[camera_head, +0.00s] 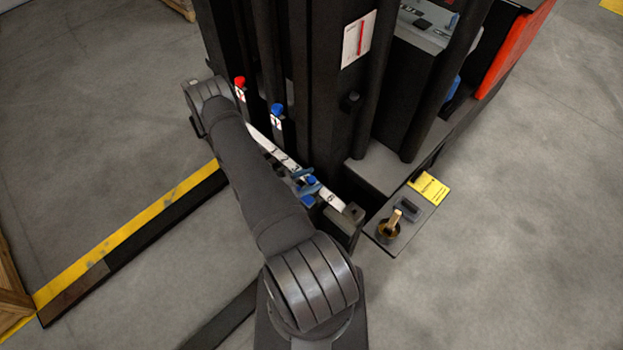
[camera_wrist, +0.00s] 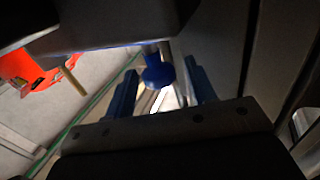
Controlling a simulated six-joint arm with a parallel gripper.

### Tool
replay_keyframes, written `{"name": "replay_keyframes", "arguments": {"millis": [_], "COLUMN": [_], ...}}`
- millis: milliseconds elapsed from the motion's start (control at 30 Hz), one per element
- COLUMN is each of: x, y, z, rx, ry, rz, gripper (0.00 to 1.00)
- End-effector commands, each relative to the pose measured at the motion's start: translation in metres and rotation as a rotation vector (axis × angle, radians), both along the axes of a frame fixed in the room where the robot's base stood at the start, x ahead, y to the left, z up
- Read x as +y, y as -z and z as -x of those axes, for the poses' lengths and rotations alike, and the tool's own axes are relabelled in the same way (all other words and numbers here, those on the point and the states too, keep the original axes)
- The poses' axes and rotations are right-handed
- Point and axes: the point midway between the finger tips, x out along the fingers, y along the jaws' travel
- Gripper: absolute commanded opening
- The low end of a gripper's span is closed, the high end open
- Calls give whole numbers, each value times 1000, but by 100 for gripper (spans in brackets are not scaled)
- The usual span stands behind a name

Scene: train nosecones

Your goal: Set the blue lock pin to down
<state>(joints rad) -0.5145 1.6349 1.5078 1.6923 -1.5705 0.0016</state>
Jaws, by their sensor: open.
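A blue round knob (camera_wrist: 157,72) on a short stem, which looks like the lock pin, shows in the wrist view between the two blue fingers of my gripper (camera_wrist: 163,84). Gaps show on both sides of it, so the fingers are open around or in front of it, not closed on it. In the head view my gripper (camera_head: 306,184) is low by a white numbered strip (camera_head: 332,199), with bright blue (camera_head: 311,181) between its fingers. I cannot tell there whether the pin is up or down.
A red-topped post (camera_head: 239,82) and a blue-topped post (camera_head: 277,109) with labels stand beside the dark mast. A small shelf with a brass-coloured key or lever (camera_head: 390,225) and a yellow label (camera_head: 429,187) is at right. A yellow-striped bar (camera_head: 130,232) lies left. Open floor surrounds the machine.

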Motion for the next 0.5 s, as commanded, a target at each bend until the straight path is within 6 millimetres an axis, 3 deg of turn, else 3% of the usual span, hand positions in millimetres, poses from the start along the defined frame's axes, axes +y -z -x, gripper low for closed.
{"name": "replay_keyframes", "arguments": {"millis": [400, 500], "x": [-7, -7], "y": [0, 0], "z": [-3, -3], "rx": [0, 0], "ry": [0, 0], "rz": [0, 0], "gripper": [51, 31]}}
